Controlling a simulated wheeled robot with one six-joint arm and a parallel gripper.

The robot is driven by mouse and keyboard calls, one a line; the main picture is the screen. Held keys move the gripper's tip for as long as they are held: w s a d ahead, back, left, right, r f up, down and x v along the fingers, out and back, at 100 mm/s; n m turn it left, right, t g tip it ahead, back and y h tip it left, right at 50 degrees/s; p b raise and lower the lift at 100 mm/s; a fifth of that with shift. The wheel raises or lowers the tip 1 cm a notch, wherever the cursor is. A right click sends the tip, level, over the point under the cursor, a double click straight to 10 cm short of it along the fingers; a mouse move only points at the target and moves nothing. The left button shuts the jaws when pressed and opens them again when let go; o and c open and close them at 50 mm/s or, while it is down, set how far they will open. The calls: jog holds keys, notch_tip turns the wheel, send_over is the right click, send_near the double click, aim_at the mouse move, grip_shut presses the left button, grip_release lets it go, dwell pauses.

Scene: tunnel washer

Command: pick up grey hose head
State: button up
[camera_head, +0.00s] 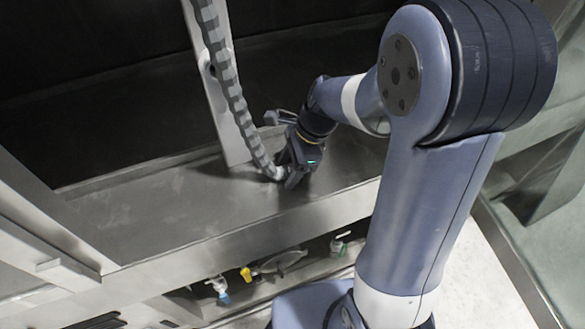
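A grey segmented hose (233,97) runs down from the top, along the front of a pale upright post. Its lower end, with the grey hose head (275,172), curves toward my gripper (288,174). My gripper is dark, points downward, and is just above the metal ledge. The hose head meets or overlaps the gripper's left side in this view. The gripper's own body hides its fingers in part, so I cannot tell whether they are open or closed around the head.
The pale post (228,130) stands behind the gripper on a metal ledge (150,215). The ledge is bare to the left. Below its front edge are small valves, with blue (222,291) and yellow (246,274) parts. A dark opening (90,90) lies behind.

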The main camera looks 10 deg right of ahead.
aim_at(289, 167)
jog(key=c, duration=1.1)
jog(key=shift+o, duration=0.2)
notch_tip(289, 167, up, 10)
jog(key=shift+r, duration=0.1)
